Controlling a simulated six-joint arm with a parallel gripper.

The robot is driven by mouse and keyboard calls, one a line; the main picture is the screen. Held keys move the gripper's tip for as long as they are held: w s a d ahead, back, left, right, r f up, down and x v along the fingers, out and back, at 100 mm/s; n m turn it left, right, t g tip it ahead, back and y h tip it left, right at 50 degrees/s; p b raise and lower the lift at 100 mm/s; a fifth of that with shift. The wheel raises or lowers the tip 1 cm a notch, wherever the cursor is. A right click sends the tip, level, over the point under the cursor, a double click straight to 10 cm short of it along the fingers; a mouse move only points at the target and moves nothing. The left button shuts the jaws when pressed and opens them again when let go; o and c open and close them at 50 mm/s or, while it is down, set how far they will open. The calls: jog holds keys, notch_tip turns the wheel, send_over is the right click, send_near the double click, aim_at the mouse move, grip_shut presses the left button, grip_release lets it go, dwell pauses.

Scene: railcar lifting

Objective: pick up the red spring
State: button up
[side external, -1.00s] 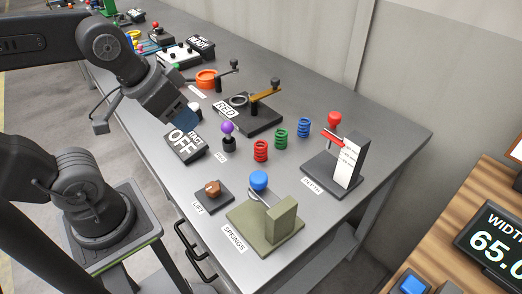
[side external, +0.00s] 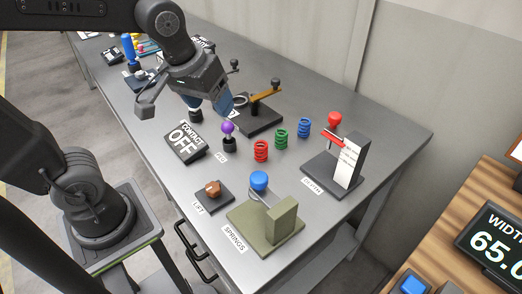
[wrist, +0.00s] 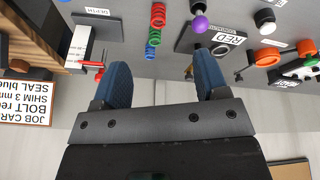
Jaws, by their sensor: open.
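The red spring (side external: 261,151) stands upright on the grey bench in the side view, nearest the camera in a row with the green spring (side external: 281,139) and blue spring (side external: 303,127). My gripper (side external: 209,106), with blue fingers, is open and empty above the bench, up and left of the red spring and apart from it. In the wrist view the red spring (wrist: 158,14) is near the top edge, beyond the gap between my open fingers (wrist: 160,68). The green spring (wrist: 154,36) and blue spring (wrist: 150,53) show nearer the fingers.
A purple knob (side external: 227,128) stands just left of the red spring. A red-knobbed stand (side external: 346,166) is to the right, a blue-knobbed springs stand (side external: 281,222) in front.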

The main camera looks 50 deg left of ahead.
jog(key=w+f+n+g, duration=0.2)
jog(key=w+n, duration=0.1)
jog(key=w, duration=0.3)
jog(key=n+g+y, duration=0.1)
jog(key=n, duration=0.5)
send_near(261, 143)
jog(key=f, duration=0.6)
jog(key=shift+w+f, duration=0.25)
jog(key=shift+w, duration=0.05)
jog(key=shift+w+a+f, duration=0.1)
jog(key=shift+a+f, duration=0.1)
jog(key=shift+f, duration=0.7)
jog(key=shift+s+a+f, duration=0.1)
jog(key=shift+a+f, duration=0.15)
jog(key=shift+f, duration=0.65)
jog(key=shift+w+a+f, duration=0.1)
jog(key=shift+a+f, duration=0.1)
jog(key=shift+f, duration=0.7)
jog(key=c, duration=1.1)
jog(key=shift+r, duration=0.1)
